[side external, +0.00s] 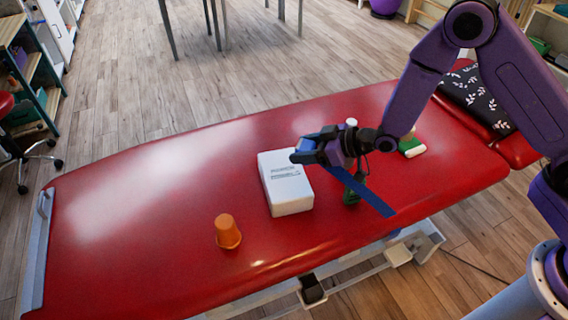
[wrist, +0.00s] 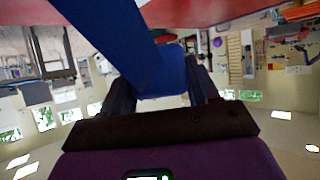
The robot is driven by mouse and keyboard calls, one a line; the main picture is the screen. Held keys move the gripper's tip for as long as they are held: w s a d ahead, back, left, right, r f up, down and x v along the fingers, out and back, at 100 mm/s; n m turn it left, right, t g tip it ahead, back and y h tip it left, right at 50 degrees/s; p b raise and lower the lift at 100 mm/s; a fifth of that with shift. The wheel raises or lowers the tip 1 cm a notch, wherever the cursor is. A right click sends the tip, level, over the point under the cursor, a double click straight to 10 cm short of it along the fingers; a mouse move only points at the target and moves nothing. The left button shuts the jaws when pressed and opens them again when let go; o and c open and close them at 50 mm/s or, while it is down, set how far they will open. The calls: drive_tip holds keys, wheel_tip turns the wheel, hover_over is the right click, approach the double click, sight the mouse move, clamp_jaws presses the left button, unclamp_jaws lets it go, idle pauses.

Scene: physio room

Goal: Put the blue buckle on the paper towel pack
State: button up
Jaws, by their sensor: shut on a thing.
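The blue buckle, a long blue strap-like piece, is held by my gripper (side external: 306,150). In the side view its blue band (side external: 368,195) slants down to the right below my wrist. In the wrist view the buckle (wrist: 130,45) runs from the top edge down to between the fingers (wrist: 162,88). My gripper is shut on it and tilted sideways, pointing left. The paper towel pack (side external: 291,201) is a white box with dark print, flat on the red couch. My gripper is over or beside its upper right corner; the height above it is unclear.
The red treatment couch (side external: 130,220) carries an orange cup (side external: 228,232) left of the pack. A dark green item (side external: 351,194) stands right of the pack, partly behind the band. A green and white item (side external: 412,148) lies farther right. The couch's left part is clear.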

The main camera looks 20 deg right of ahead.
hover_over(285, 172)
wheel_tip(285, 172, down, 6)
drive_tip(key=shift+s+a+f, duration=0.1)
drive_tip(key=shift+f, duration=1.8)
drive_tip(key=o, duration=1.1)
drive_tip(key=shift+f, duration=0.15)
drive_tip(key=shift+r, duration=0.25)
drive_tip(key=v, duration=1.1)
drive_tip(key=shift+s+d, duration=0.25)
drive_tip(key=shift+d, duration=0.05)
drive_tip(key=shift+r, duration=0.1)
